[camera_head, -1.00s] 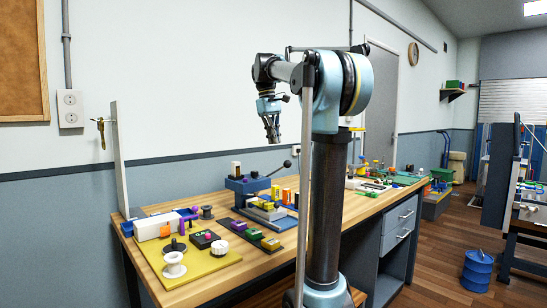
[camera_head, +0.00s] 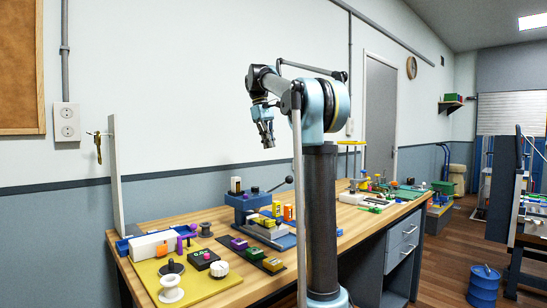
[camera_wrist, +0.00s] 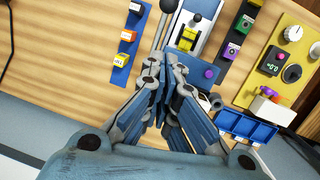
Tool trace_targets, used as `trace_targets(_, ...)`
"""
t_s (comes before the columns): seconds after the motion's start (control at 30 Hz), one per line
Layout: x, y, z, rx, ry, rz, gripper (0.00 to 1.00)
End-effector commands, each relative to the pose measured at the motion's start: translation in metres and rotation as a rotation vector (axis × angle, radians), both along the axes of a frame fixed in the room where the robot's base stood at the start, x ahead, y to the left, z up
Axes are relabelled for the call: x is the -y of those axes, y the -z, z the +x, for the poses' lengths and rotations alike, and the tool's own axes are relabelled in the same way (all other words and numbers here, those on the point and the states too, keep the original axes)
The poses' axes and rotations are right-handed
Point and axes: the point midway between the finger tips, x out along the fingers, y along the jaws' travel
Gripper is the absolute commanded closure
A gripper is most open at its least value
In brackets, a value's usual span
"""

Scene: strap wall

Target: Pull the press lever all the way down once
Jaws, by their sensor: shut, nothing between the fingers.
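The press (camera_head: 248,205) is a blue block on the workbench, with a dark lever whose black ball knob (camera_head: 289,179) points up to the right. The knob also shows at the top of the wrist view (camera_wrist: 168,6), with its thin rod (camera_wrist: 160,32) running down towards my fingers. My gripper (camera_head: 267,144) is in the air above the press, apart from the lever in the head view. In the wrist view its fingers (camera_wrist: 165,66) are closed together with nothing between them. They hide part of what lies below.
A yellow board (camera_head: 205,291) with spools and a dial lies at the bench's left front. A dark strip (camera_head: 247,250) with coloured blocks lies in front of the press. A blue bin (camera_wrist: 245,127) shows in the wrist view. An upright panel (camera_head: 117,178) stands at the left.

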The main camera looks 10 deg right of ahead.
Motion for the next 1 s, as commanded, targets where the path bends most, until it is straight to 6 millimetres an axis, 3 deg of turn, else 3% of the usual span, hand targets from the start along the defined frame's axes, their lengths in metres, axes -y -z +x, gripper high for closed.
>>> trace_targets(0.53,0.018,0.088,-0.009,0.0,0.001,0.0,1.0)
trace_targets(1.0,0.042,0.11,-0.032,0.0,0.001,0.0,1.0)
